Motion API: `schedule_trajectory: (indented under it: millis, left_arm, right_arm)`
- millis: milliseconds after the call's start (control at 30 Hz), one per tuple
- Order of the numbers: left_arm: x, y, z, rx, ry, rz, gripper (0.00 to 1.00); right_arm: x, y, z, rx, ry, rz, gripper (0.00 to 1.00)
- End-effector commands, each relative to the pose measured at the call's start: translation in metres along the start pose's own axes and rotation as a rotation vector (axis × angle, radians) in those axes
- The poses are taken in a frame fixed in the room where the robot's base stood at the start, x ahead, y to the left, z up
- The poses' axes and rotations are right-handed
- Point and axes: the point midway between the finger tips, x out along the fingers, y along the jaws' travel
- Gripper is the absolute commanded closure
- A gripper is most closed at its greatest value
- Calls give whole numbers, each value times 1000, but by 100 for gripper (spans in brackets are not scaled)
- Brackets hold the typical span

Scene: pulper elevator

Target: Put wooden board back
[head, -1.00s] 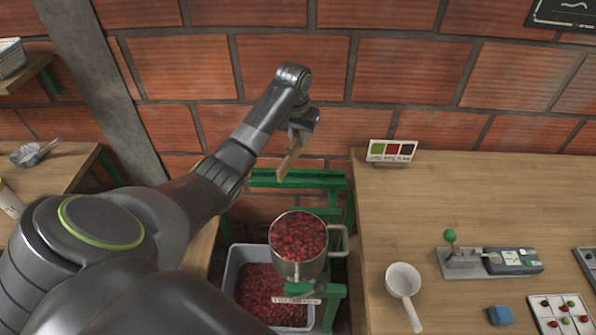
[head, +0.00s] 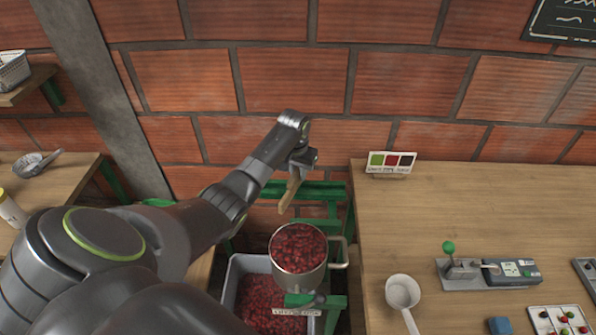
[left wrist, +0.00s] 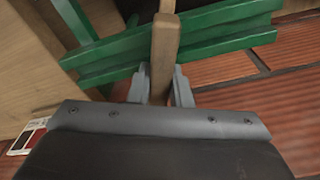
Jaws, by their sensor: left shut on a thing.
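A wooden board (head: 290,190) hangs from my left gripper (head: 299,165) in the head view. My left gripper is shut on the board's upper end and holds it in front of the green frame (head: 327,188), above and behind the pot. In the left wrist view the board (left wrist: 165,50) lies between the two grey fingers (left wrist: 160,84), with the green rails (left wrist: 225,28) beyond it. I cannot tell whether the board touches the frame. My right gripper is not in view.
A metal pot of red cherries (head: 299,247) stands on the frame's front, above a grey crate (head: 232,287) of cherries. A wooden table (head: 455,205) at right holds a colour card (head: 390,162), a white scoop (head: 402,291) and a small device (head: 488,270). A brick wall stands behind.

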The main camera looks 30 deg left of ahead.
Motion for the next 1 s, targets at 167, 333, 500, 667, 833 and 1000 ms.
schedule_trajectory:
  millis: [167,333,500,667,833,1000]
  left_arm:
    - [4,0,1,0,-1,0,76]
    - [4,0,1,0,0,0,60]
    - [3,0,0,0,0,0,60]
    - [-4,0,-1,1,2,0,60]
    - [-25,0,-2,2,5,0,60]
    - [-60,0,-2,2,6,-1,60]
  right_arm:
    - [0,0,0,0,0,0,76]
    - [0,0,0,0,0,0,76]
    - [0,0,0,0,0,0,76]
    - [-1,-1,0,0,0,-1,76]
    - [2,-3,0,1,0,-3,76]
    - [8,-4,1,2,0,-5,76]
